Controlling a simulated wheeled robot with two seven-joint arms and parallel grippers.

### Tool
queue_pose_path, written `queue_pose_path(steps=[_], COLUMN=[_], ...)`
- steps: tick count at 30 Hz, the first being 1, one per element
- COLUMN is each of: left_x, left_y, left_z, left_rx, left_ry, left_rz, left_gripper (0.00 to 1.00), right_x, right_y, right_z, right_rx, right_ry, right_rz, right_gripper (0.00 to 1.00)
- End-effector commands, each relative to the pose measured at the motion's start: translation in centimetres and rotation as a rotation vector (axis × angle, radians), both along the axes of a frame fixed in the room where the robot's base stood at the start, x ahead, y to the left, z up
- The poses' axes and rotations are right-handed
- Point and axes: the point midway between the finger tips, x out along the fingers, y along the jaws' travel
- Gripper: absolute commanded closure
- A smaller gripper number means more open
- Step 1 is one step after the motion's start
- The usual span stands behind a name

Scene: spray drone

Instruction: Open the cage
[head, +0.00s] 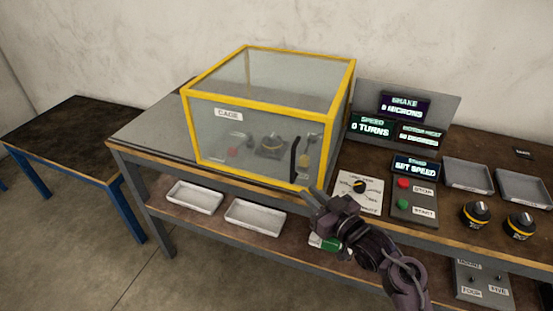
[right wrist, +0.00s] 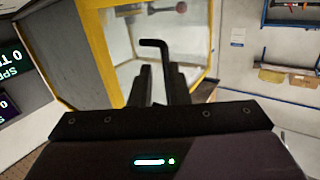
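The cage (head: 228,143) is a clear box with a yellow frame and a CAGE label, standing closed on the bench. A black upright handle (head: 295,160) is on its front, near the right side. My right gripper (head: 314,196) is in front of the cage's lower right corner, below and right of the handle in the head view. In the right wrist view, its fingers (right wrist: 162,86) are apart, and the bent black handle (right wrist: 156,44) shows in line with the gap between them. I cannot tell whether they touch it. My left gripper is not in view.
Inside the cage are a drone-like device (head: 270,146) and a red knob (head: 233,152). White trays (head: 195,197) lie on the lower shelf.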

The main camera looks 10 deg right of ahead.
Motion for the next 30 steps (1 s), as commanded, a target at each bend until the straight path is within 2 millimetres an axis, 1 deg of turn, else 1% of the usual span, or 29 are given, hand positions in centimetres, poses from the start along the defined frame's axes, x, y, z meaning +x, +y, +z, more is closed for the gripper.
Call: queue_pose_path(steps=[1, 3, 6, 8, 15, 19, 24, 30], left_x=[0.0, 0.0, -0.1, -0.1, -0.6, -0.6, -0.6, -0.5], left_y=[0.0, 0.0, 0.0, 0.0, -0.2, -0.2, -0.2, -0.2], left_z=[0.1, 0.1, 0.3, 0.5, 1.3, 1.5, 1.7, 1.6], left_rx=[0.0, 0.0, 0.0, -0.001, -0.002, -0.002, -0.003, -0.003], left_ry=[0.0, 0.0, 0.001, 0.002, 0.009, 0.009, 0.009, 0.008], left_rz=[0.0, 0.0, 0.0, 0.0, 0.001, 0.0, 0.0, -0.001], left_gripper=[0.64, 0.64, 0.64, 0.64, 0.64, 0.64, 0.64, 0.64], right_x=[-0.2, -0.3, 0.1, 0.7, 4.3, 5.8, 6.7, 6.7], right_y=[0.0, 0.1, 0.4, 0.6, 2.1, 2.7, 3.1, 3.1], right_z=[1.9, 3.5, 4.4, 4.4, 4.4, 4.3, 4.1, 4.1], right_rx=[-0.007, -0.011, -0.011, -0.01, -0.009, -0.011, -0.013, -0.013], right_ry=[-0.034, -0.064, -0.078, -0.078, -0.077, -0.076, -0.075, -0.076], right_rz=[0.008, 0.016, 0.021, 0.02, 0.02, 0.019, 0.018, 0.018], right_gripper=[0.85, 0.85, 0.85, 0.85, 0.85, 0.85, 0.85, 0.85])
